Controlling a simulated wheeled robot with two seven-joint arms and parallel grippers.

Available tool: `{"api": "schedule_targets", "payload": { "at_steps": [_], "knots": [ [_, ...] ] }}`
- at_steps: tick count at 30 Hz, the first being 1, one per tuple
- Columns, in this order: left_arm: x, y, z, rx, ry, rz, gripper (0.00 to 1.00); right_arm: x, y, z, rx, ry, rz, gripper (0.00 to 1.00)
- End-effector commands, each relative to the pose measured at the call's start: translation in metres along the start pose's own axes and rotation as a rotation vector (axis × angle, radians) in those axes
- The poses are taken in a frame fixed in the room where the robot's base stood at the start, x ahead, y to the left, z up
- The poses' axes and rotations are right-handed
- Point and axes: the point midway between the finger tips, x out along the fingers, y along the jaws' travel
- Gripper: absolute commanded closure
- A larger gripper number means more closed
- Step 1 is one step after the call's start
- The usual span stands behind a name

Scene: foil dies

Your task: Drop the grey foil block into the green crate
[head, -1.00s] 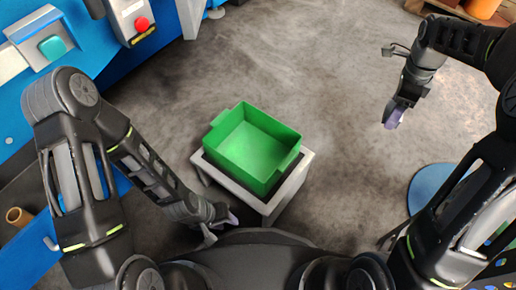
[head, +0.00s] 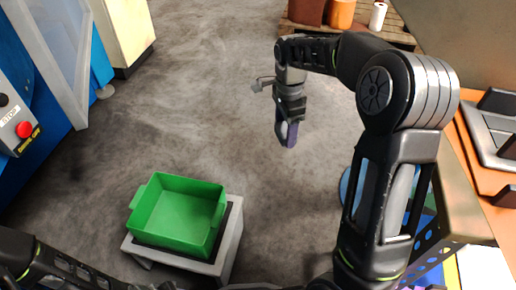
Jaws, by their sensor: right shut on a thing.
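The green crate (head: 146,207) is open-topped and looks empty inside. It stands upright on a small pale stand (head: 230,244) at the lower left of the head view. My right gripper (head: 287,138) is in the upper middle, pointing down over the floor, to the right of the crate and well apart from it. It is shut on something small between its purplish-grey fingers. I take this to be the grey foil block, though it is hardly distinguishable from the fingers. My left arm shows only at the bottom left edge, and its gripper is out of the picture.
Grey concrete floor (head: 215,110) lies open between the crate and my right gripper. A blue machine with a red stop button (head: 24,130) stands at the left. A wooden pallet with orange containers (head: 341,13) is at the top. A bench with an orange top (head: 478,180) is at the right.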

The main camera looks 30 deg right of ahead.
Motion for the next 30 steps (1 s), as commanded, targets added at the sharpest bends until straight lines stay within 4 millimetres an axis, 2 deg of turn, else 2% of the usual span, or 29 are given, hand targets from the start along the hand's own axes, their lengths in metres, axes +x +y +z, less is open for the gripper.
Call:
{"api": "schedule_targets", "payload": {
  "at_steps": [9, 12, 15, 18, 21, 30],
  "knots": [
    [0.000, 0.000, 0.000, 0.000, 0.000, 0.000, 0.64, -0.040, -0.022, 0.089, -0.975, 0.000, -0.003, 0.75],
    [0.000, 0.000, 0.000, 0.000, 0.000, 0.000, 0.64, -0.051, -0.024, 0.116, -1.274, 0.001, -0.002, 0.75],
    [0.000, 0.000, 0.000, 0.000, 0.000, 0.000, 0.64, -0.061, -0.024, 0.136, -1.501, 0.001, -0.001, 0.75],
    [0.000, 0.000, 0.000, 0.000, 0.000, 0.000, 0.64, -0.066, -0.023, 0.148, -1.646, 0.001, 0.001, 0.75],
    [0.000, 0.000, 0.000, 0.000, 0.000, 0.000, 0.64, -0.069, -0.023, 0.153, -1.711, 0.001, 0.001, 0.75],
    [0.000, 0.000, 0.000, 0.000, 0.000, 0.000, 0.64, -0.069, -0.023, 0.153, -1.720, 0.000, 0.001, 0.75]
  ]
}}
